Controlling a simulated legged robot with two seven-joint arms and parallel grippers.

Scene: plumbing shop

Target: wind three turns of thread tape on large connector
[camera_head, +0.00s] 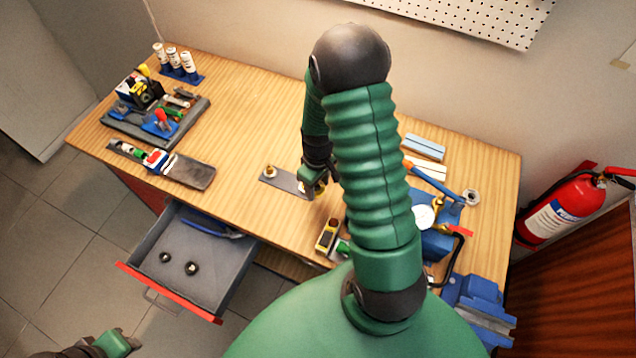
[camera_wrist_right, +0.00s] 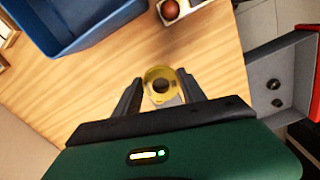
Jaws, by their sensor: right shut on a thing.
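A dark plate (camera_head: 283,182) lies on the bench with a brass-coloured fitting (camera_head: 269,172) upright at its left end. My right gripper (camera_head: 314,189) is low over the plate's right end, with brass or yellow showing at its fingers. In the right wrist view my gripper (camera_wrist_right: 160,92) is shut on a yellow ring-shaped piece (camera_wrist_right: 158,74) with a dark hole. I cannot tell if this ring is a tape roll, the large connector or both together. My left gripper (camera_head: 124,341) is at the lower left, off the bench; its fingers are too unclear to judge.
An open drawer (camera_head: 170,277) with two dark round parts juts out at the front. A tool tray (camera_head: 185,131) and white bottles (camera_head: 172,55) stand at left. A yellow-black item (camera_head: 326,236), a gauge (camera_head: 422,217) and a blue vise (camera_head: 478,303) are at right.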

